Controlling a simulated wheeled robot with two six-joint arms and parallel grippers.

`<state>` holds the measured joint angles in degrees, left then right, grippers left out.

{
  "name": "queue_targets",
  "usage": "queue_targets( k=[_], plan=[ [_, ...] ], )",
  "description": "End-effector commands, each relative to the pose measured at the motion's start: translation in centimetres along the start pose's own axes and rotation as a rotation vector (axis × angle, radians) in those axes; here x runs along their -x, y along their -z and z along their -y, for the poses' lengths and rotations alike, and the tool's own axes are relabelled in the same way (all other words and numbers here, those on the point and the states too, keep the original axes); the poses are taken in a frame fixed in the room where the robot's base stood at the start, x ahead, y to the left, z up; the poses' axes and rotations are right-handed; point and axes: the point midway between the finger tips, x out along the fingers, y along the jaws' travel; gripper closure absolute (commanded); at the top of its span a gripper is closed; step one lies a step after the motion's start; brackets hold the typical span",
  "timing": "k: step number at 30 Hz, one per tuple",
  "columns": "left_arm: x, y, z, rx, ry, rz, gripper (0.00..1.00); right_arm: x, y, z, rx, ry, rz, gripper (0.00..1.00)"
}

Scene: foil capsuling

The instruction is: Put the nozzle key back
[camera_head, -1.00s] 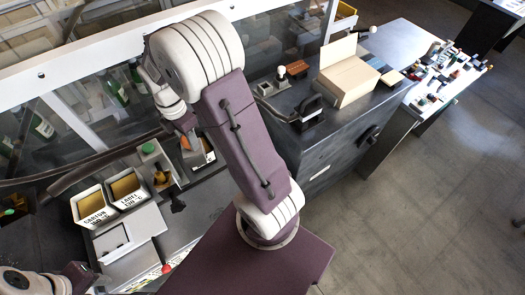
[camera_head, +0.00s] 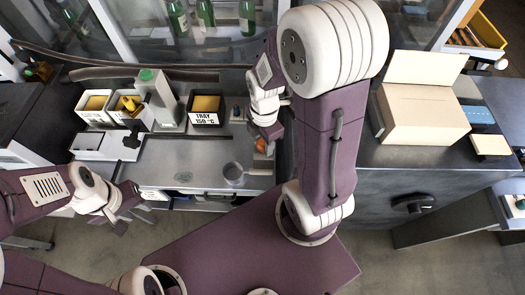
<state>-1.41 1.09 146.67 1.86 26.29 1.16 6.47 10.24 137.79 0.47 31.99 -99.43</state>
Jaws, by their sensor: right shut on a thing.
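My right gripper (camera_head: 265,134) points down over the right part of the grey worktop, right of the black tray bin. It is shut on a small orange thing (camera_head: 261,146), mostly hidden by the gripper. I cannot tell whether this is the nozzle key. My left gripper (camera_head: 128,203) is at the lower left, in front of the worktop's near edge.
Two white bins (camera_head: 93,121), a grey carton with a green cap (camera_head: 158,96) and the black tray bin (camera_head: 205,117) stand along the back. A grey round cup (camera_head: 232,172) stands in front. A cardboard box (camera_head: 422,118) is on the right counter.

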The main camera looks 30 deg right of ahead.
Motion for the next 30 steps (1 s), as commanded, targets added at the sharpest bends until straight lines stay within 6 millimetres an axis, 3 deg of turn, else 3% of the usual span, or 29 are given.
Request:
queue_targets(
  k=[7, 15, 19, 26, 30],
  plan=[
    [0.1, 0.0, 0.0, 0.000, 0.000, 0.000, 0.64, -0.9, -0.5, -1.2, -0.001, 0.004, -0.001, 1.00],
    [1.7, 0.2, 0.0, 0.000, 0.000, 0.000, 0.64, -5.1, -3.3, -7.9, -0.001, 0.004, -0.001, 1.00],
    [2.1, 0.2, -0.1, 0.000, 0.000, 0.000, 0.64, -6.5, -4.2, -10.1, 0.000, 0.002, -0.001, 1.00],
    [2.3, 0.2, -0.1, 0.000, 0.000, 0.000, 0.64, -7.6, -4.5, -10.8, 0.000, 0.003, -0.001, 1.00],
    [3.2, 0.3, -0.1, 0.000, 0.000, 0.000, 0.64, -10.0, -4.5, -10.7, 0.000, 0.005, -0.001, 1.00]
  ],
)
